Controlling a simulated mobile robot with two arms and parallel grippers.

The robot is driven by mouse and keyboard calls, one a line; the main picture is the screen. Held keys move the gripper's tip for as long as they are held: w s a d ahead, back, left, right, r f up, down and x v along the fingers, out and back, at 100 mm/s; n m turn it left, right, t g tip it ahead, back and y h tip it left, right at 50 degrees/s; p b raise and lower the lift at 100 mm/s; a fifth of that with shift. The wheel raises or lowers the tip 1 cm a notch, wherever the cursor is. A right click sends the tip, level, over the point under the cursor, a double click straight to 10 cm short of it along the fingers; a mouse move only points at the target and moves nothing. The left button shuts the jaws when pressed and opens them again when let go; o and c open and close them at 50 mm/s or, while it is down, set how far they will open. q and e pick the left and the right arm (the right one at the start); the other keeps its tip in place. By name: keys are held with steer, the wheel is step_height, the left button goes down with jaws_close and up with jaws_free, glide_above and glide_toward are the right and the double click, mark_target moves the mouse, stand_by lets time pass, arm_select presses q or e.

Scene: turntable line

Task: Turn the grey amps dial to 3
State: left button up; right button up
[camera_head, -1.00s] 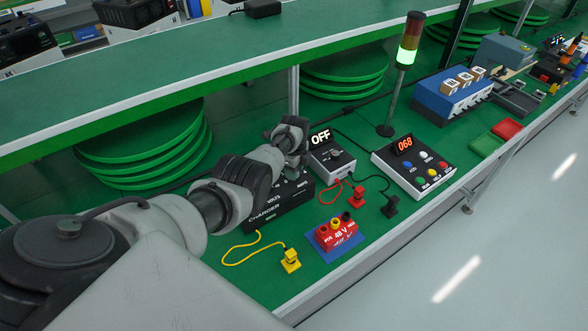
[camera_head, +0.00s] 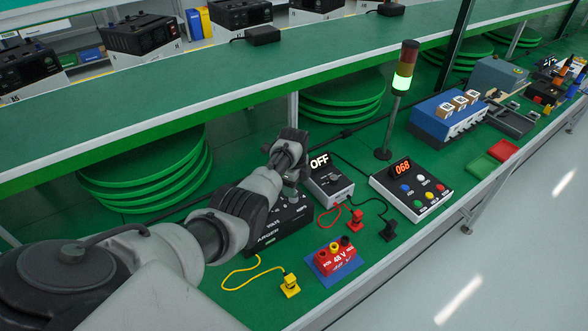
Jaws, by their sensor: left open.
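The charger (camera_head: 282,232) is a black box on the green bench, with white lettering for volts and amps on its front. My left arm reaches in from the left, and my left gripper (camera_head: 291,190) points down over the charger's top, at its right part. The gripper is open, but its fingertips are small and hard to make out. I cannot clearly see the grey amps dial or its setting; the gripper and wrist cover that part of the charger. I cannot tell whether the fingers touch the dial. My right gripper is not in view.
A grey box (camera_head: 338,193) with an OFF display stands just right of the charger. A red 48 V block (camera_head: 336,258), yellow plug (camera_head: 289,286), red plug (camera_head: 355,221) and black plug (camera_head: 389,231) lie in front. A shelf (camera_head: 200,105) runs above, behind my arm.

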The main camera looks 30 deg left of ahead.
arm_select(q)
step_height(320, 180, up, 6)
steer(key=shift+r, duration=0.1)
steer(key=shift+d, duration=0.1)
stand_by(0.6)
